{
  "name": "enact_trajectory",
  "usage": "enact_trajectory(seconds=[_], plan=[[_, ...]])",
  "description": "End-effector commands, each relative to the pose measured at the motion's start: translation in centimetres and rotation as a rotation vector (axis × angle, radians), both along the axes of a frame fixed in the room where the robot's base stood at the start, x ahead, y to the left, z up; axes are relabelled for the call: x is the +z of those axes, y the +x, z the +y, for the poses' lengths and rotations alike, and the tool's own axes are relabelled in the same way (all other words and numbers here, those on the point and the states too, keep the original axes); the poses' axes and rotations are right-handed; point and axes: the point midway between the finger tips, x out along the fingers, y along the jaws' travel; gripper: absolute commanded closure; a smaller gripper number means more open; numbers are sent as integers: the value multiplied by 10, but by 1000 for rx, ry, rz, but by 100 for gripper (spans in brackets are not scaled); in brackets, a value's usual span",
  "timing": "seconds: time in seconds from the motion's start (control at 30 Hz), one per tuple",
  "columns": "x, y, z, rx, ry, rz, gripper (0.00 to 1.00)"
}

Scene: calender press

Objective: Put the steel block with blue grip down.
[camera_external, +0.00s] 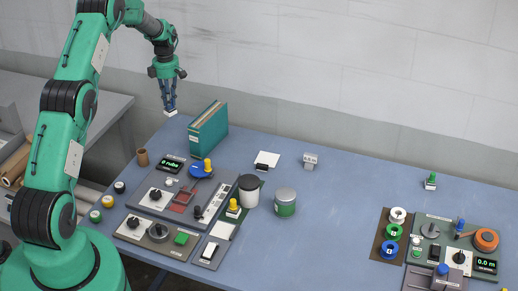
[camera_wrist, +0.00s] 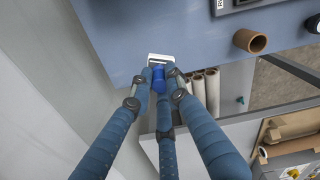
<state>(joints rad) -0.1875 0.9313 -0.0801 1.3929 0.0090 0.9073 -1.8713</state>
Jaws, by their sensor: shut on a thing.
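The steel block (camera_external: 170,112) hangs in my gripper (camera_external: 169,94) over the back left corner of the blue table (camera_external: 340,220). In the wrist view the block (camera_wrist: 160,59) is a pale plate-like piece, and its blue grip (camera_wrist: 158,79) sits between my blue-grey fingers (camera_wrist: 157,74). The three fingers are closed around the grip. The block appears roughly level, near the table's edge in the wrist view; its exact height above the table cannot be told. The grip is mostly hidden by my fingers in the external view.
A teal binder (camera_external: 208,132) stands right of the block. Free table lies right of the tin. Rolls (camera_wrist: 205,92) lie beyond the table edge.

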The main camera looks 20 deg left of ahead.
Motion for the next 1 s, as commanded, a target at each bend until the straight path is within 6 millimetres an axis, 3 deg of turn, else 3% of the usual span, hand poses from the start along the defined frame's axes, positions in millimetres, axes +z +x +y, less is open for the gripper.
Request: enact_trajectory(seconds=[0.57,1.0], plan=[[-13,0,0,0,0,0,100],[-65,0,0,0,0,0,100]])
